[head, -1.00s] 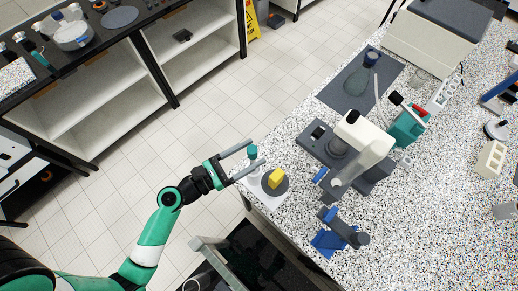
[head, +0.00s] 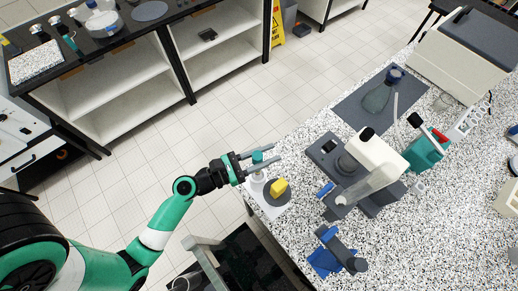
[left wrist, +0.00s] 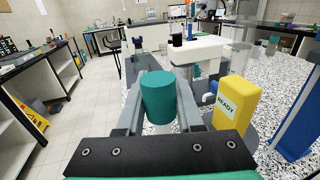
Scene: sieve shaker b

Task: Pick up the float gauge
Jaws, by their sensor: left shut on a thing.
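The float gauge appears to be the piece with a teal cylindrical top (head: 257,157) and a pale body below it, at the near-left corner of the speckled bench. My left gripper (head: 275,154) has its two grey fingers on either side of the teal top and is shut on it. In the left wrist view the teal cylinder (left wrist: 159,97) stands upright between the fingers. Its lower part is hidden there. In the head view the pale body appears to be at the bench surface; I cannot tell if it is lifted. My right gripper is not in view.
A yellow block (head: 278,187) marked READY sits on a dark round disc just right of the gauge. A white and grey instrument (head: 372,157) and a blue-and-grey piece (head: 336,252) stand farther along the bench. Open floor lies left of the bench edge.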

